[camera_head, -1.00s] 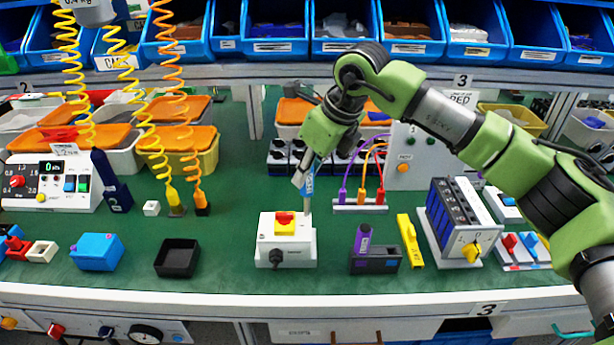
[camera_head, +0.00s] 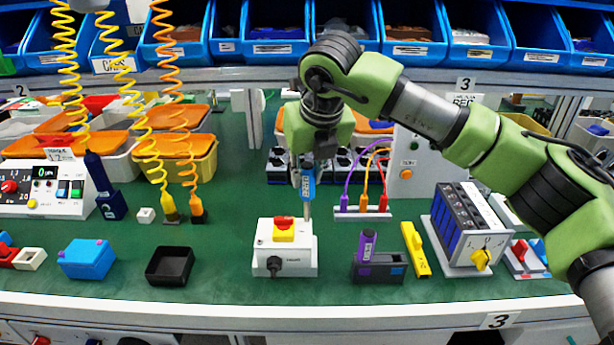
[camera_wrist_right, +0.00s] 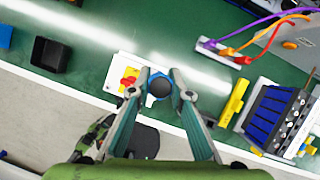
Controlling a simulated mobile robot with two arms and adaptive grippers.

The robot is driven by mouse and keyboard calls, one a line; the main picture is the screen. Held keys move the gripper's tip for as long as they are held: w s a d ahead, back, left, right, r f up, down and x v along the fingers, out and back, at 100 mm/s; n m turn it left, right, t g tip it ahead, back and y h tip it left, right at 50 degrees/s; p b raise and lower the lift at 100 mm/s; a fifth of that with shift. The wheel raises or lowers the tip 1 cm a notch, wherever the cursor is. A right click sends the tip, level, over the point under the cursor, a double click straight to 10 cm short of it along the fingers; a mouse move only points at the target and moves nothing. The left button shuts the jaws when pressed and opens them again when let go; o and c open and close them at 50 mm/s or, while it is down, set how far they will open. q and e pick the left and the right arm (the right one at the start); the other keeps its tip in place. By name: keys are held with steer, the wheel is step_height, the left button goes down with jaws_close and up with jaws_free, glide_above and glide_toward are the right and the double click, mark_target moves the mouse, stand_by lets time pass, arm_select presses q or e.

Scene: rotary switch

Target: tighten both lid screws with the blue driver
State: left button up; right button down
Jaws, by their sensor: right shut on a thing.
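The white switch box (camera_head: 304,262) stands near the bench's front edge. Its top carries a red and yellow rotary knob (camera_head: 284,230), and a black knob (camera_head: 274,266) is on its front. My right gripper (camera_head: 307,168) is shut on the blue driver (camera_head: 308,186) and holds it upright, shaft down, over the box's right rear corner. In the right wrist view the driver's round dark end (camera_wrist_right: 160,88) sits between the two fingers, with the box partly behind them. I cannot tell whether the tip touches a screw; the lid screws are too small to make out. My left gripper is not in view.
A black tray (camera_head: 171,267) and a blue box (camera_head: 88,259) lie to the left. A dark holder with a purple tool (camera_head: 366,246) and a yellow block (camera_head: 415,248) stand to the right. Coiled cords (camera_head: 152,130) hang at the left.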

steer(key=shift+a+f+m+h+b, duration=0.1)
steer(key=shift+f+m+h+b, duration=0.2)
steer(key=shift+m, duration=0.3)
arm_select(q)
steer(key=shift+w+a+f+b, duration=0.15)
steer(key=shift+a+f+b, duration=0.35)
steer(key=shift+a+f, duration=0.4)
arm_select(e)
steer(key=m, duration=0.2)
steer(key=shift+r+m+h, duration=0.1)
steer(key=shift+m+h, duration=0.2)
steer(key=shift+h, duration=0.1)
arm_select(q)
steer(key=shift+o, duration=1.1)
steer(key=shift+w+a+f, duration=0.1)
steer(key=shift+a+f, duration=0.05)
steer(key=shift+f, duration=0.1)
arm_select(e)
steer(key=m+h, duration=0.1)
steer(key=m, duration=0.1)
steer(key=shift+r+m, duration=0.1)
steer(key=shift+m, duration=0.3)
steer(key=shift+d, duration=0.2)
steer(key=shift+r, duration=0.3)
arm_select(q)
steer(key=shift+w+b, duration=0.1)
steer(key=shift+b, duration=0.3)
arm_select(e)
steer(key=shift+a, duration=0.1)
